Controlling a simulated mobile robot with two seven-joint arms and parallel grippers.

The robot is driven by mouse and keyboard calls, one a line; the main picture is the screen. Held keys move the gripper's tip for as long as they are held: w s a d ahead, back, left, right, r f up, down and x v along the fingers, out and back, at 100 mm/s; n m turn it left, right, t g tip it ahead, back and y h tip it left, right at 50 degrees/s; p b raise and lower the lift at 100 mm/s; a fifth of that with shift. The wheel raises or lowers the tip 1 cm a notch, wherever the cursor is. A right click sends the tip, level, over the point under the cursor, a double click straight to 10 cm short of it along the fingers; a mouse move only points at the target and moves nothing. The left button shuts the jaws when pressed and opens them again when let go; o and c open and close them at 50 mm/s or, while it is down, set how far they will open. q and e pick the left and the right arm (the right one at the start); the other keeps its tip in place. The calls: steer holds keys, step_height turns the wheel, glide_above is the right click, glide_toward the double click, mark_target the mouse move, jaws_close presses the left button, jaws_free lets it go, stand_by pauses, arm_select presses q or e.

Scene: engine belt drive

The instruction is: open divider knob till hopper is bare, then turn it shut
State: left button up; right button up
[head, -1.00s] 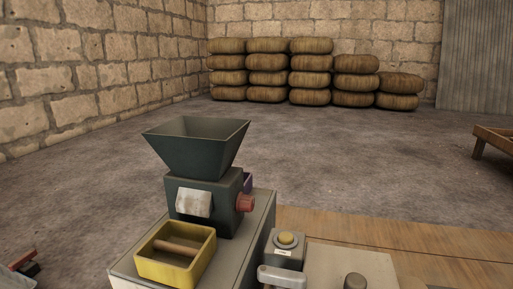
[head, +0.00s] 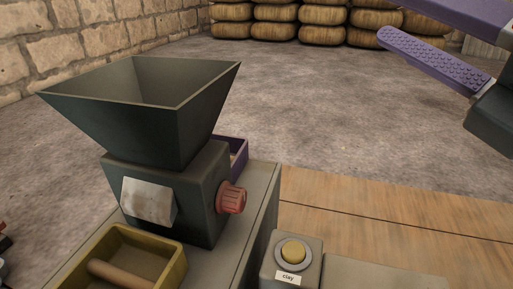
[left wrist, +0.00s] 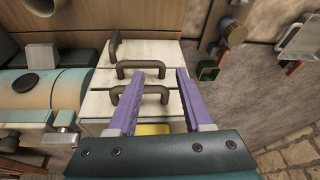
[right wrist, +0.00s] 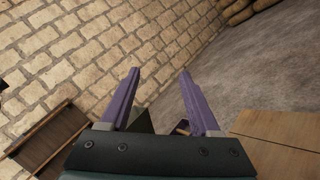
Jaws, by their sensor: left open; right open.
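The dark green hopper (head: 150,115) stands on its block, upright. Its inner walls look bare, but its bottom is hidden. The red ribbed divider knob (head: 231,198) sticks out of the block's right side. A yellow tray (head: 176,268) holding a tan rod is in front; a purple tray (head: 238,147) is partly hidden behind the block. My right gripper (head: 388,20) is open and empty at upper right, apart from the knob. In the right wrist view its purple fingers (right wrist: 157,75) are spread. My left gripper (left wrist: 160,75) is open before a handled pale unit.
A box with a yellow button (head: 293,251) and a "clay" label stands right of the machine. A wooden surface (head: 400,225) lies beyond it. Brown stacked sacks (head: 324,17) stand far back. The left wrist view shows dark handles (left wrist: 142,68) and a teal cylinder (left wrist: 40,90).

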steer(key=s+a+f+n+g+y+b, duration=0.1)
steer(key=s+a+f+n+g+y, duration=0.3)
steer(key=n+g, duration=0.55)
steer(key=n+g+h, duration=0.2)
steer(key=n+g, duration=0.1)
steer(key=n, duration=0.7)
glide_toward(244, 200)
steer(key=p+x, duration=0.1)
steer(key=x, duration=0.6)
steer(key=shift+w+a, duration=0.15)
steer(key=shift+a, duration=0.1)
steer(key=shift+w+a+f, duration=0.15)
steer(key=shift+a+f, duration=0.15)
steer(key=shift+a, duration=0.1)
jaws_close()
